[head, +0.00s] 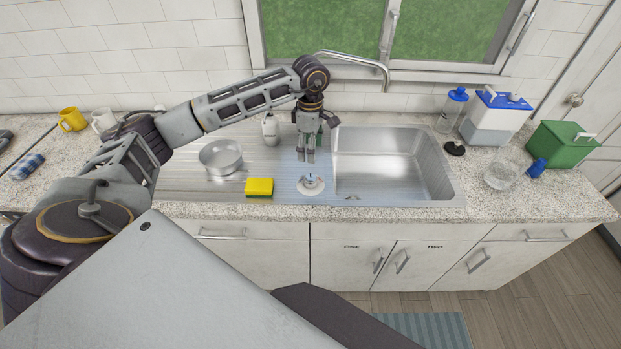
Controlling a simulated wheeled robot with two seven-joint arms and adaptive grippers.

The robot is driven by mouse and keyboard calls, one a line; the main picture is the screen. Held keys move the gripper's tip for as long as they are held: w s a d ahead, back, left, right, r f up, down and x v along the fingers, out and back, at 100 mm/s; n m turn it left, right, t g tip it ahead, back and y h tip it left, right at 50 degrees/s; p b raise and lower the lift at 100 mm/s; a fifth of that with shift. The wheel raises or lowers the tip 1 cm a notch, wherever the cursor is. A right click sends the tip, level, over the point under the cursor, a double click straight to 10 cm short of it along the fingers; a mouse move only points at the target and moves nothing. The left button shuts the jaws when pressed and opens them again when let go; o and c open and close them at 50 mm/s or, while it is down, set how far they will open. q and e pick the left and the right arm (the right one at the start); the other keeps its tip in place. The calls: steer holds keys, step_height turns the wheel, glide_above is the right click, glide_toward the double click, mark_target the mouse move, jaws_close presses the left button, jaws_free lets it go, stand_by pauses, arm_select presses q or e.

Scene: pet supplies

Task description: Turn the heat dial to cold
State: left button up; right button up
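A round white dial (311,185) with a small dark pointer on top sits on the steel counter, just left of the sink basin. I take it to be the heat dial. Its markings are too small to read. My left gripper (306,158) points down above and slightly behind the dial, apart from it. Its fingers look close together, and I cannot tell whether they are open or shut. Nothing shows between them. My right gripper is not in view.
A yellow sponge (259,187) and a metal pot (220,157) stand left of the dial. A bottle (270,129) stands behind, near the faucet (360,61). The sink basin (385,165) is empty. A glass bowl (501,175) and green box (562,146) are at right.

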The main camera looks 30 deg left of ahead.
mark_target(311, 178)
arm_select(q)
steer(key=shift+f, duration=0.1)
steer(key=shift+f+p, duration=1.35)
steer(key=shift+f, duration=5.45)
steer(key=shift+c, duration=0.3)
steer(key=c, duration=0.9)
